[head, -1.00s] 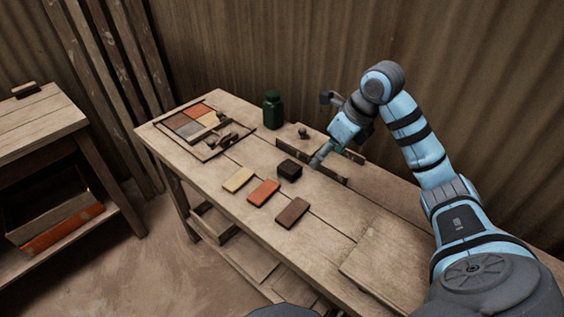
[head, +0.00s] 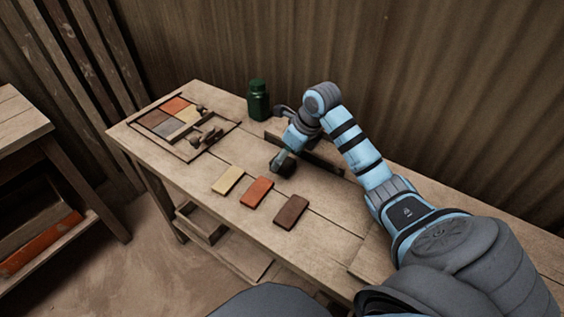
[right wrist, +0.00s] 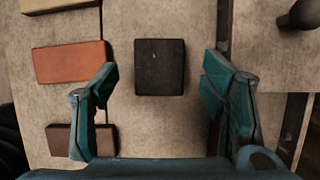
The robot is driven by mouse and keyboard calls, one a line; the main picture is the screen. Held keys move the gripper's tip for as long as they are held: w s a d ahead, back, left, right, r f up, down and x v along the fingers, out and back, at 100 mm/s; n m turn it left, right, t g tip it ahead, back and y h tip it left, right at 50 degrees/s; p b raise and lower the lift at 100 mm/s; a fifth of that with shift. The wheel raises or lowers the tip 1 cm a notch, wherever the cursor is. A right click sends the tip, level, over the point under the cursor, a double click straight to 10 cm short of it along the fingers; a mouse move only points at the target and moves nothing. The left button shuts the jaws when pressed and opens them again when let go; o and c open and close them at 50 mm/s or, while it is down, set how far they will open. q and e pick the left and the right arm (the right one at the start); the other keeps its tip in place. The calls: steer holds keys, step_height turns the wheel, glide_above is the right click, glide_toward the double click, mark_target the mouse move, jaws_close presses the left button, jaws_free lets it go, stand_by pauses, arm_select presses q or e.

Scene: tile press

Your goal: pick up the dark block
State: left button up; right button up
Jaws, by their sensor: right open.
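The dark block (right wrist: 160,67) lies flat on the wooden bench in the right wrist view, between and just beyond the two open fingers. In the head view the dark block (head: 285,168) is partly hidden by my right gripper (head: 281,158), which hangs over it. The right gripper (right wrist: 163,100) also shows in the right wrist view, its teal fingers spread wide with nothing between the tips. The fingers look clear of the block on both sides. My left gripper is not in view.
Yellow (head: 228,179), orange (head: 257,191) and brown (head: 291,211) tiles lie in a row on the bench near the block. A framed tray (head: 193,153) holds coloured tiles at the far left end. A green bottle (head: 259,101) stands at the back. The bench's right part is clear.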

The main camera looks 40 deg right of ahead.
steer(key=shift+x, duration=1)
steer(key=shift+s, duration=0.1)
steer(key=shift+c, duration=0.2)
steer(key=c, duration=1.3)
steer(key=shift+r, duration=0.15)
step_height(320, 180, up, 14)
steer(key=p, duration=0.3)
step_height(320, 180, up, 6)
steer(key=p, duration=0.6)
glide_above(284, 162)
steer(key=shift+d, duration=0.1)
